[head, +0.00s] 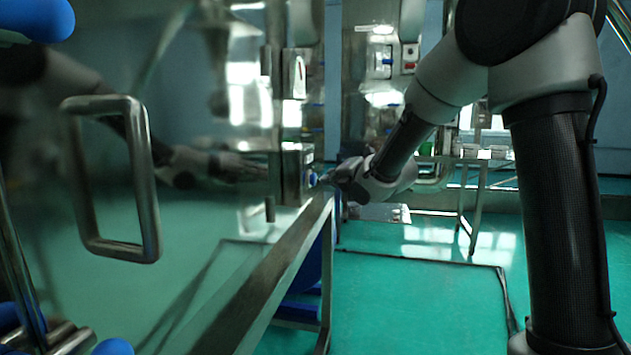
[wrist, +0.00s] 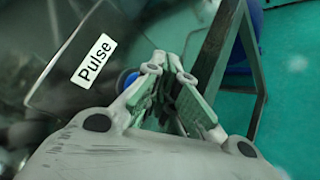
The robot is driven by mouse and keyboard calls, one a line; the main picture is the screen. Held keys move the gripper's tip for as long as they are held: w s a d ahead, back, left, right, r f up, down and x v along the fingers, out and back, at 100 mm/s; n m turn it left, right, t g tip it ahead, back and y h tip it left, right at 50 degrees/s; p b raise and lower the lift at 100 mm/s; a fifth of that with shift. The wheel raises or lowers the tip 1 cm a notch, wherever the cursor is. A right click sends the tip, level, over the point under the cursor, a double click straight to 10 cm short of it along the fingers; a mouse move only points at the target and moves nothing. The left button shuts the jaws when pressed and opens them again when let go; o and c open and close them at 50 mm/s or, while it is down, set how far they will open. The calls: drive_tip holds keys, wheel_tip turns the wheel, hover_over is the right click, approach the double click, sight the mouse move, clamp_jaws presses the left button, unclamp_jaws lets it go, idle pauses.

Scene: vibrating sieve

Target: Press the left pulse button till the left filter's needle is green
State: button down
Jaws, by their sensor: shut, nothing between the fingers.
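A blue round button (head: 311,179) sits on the side of a steel box (head: 292,172) in the middle of the head view. In the wrist view a "Pulse" label (wrist: 94,61) is on a dark panel, and part of the blue button (wrist: 129,79) shows beside my fingers. My gripper (head: 326,179) is shut and empty, its tips close to the button from the right. I cannot tell whether they touch it. The closed fingers (wrist: 166,62) partly cover the button in the wrist view. I cannot make out any filter needle in either view.
A large shiny steel panel with a handle (head: 152,190) fills the left and mirrors my arm. A steel frame rail (head: 265,290) runs below the box. Another cabinet with a red switch (head: 410,62) stands behind. Green floor (head: 415,310) is open at the lower right.

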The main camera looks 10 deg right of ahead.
drive_tip(key=shift+a, duration=0.15)
drive_tip(key=shift+w+a, duration=0.15)
drive_tip(key=shift+a, duration=0.15)
drive_tip(key=shift+w+a, duration=0.2)
drive_tip(key=shift+a, duration=0.25)
idle(0.9)
drive_tip(key=shift+d, duration=0.1)
drive_tip(key=shift+s+d, duration=0.4)
drive_tip(key=shift+d, duration=0.35)
drive_tip(key=d, duration=0.1)
drive_tip(key=s+d, duration=0.1)
drive_tip(key=d, duration=0.1)
drive_tip(key=s+d, duration=0.1)
drive_tip(key=shift+d, duration=0.35)
idle(0.7)
